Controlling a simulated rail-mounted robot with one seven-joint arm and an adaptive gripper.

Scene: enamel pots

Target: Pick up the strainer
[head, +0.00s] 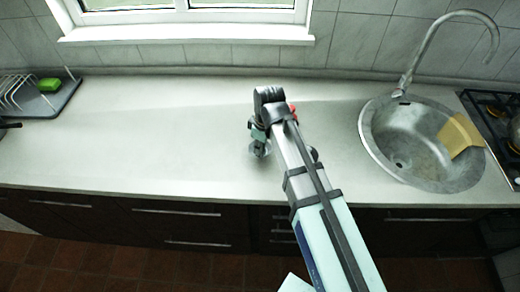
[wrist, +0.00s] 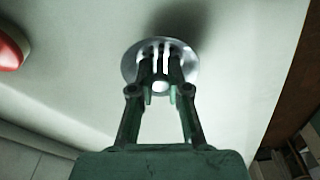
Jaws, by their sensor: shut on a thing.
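The strainer is a small round metal disc with slots and a pale knob; it shows in the wrist view (wrist: 132,66) between and beyond my fingers. In the head view, the strainer (head: 261,149) is partly visible at the end of my arm, over the middle of the counter. My gripper (wrist: 160,85) is shut on the strainer, with its green fingers pointing at the disc's middle. In the head view my gripper (head: 259,136) is mostly hidden by my wrist. A dark shadow lies beside the disc. I cannot tell whether it touches the counter.
A red object (wrist: 10,52) lies at the left edge of the wrist view; its red also shows behind my wrist (head: 293,110). A round sink (head: 375,150) with a tan board (head: 460,135) is on the right. A dish rack (head: 58,98) with a green sponge (head: 49,84) stands far left. The counter's left half is clear.

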